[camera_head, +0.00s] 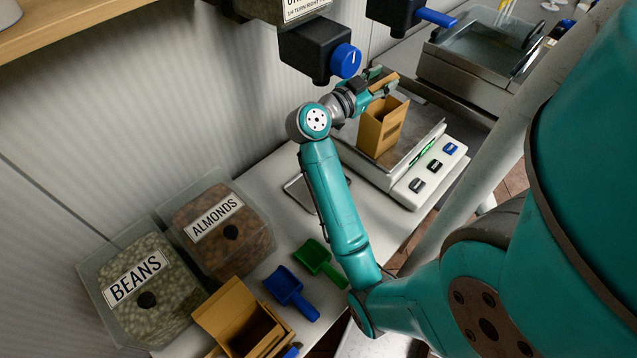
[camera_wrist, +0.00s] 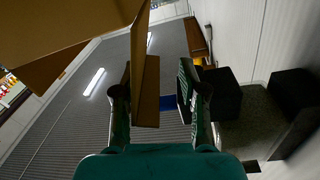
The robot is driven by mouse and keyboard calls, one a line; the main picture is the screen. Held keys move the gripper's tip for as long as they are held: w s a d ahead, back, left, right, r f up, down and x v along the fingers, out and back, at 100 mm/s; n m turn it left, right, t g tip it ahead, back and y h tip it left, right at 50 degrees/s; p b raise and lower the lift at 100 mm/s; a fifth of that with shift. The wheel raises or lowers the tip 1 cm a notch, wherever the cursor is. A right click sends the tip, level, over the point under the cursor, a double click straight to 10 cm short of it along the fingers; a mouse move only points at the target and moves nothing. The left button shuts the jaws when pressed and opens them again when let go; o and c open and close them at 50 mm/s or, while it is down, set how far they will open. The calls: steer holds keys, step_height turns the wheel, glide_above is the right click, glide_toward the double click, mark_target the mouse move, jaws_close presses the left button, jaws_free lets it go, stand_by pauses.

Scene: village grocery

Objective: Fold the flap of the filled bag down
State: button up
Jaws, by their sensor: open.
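A tall brown paper bag (camera_head: 380,130) stands upright with its top open on the scale's metal plate. Its flap (camera_head: 386,84) rises from the far side of the mouth. My gripper (camera_head: 379,82) is at this flap, above the bag's back edge. In the wrist view my gripper (camera_wrist: 163,98) has its fingers apart. A brown panel of the bag (camera_wrist: 147,90) reaches between them, closer to the left finger. I cannot tell whether a finger touches it. The bag's contents are not visible.
The white scale (camera_head: 420,178) has several buttons along its front. A black dispenser with a blue knob (camera_head: 345,61) hangs close above my wrist. Bins of beans (camera_head: 137,278) and almonds (camera_head: 218,228), blue (camera_head: 291,292) and green (camera_head: 318,262) scoops, and another open brown bag (camera_head: 232,310) are at lower left.

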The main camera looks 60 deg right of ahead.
steer(key=a+f+n+t, duration=0.2)
steer(key=a+n+t, duration=1.4)
steer(key=a+t, duration=0.9)
steer(key=shift+w+a+f+n+h, duration=0.2)
steer(key=shift+w+a+n+h, duration=0.15)
steer(key=shift+a, duration=3)
steer(key=shift+s, duration=0.1)
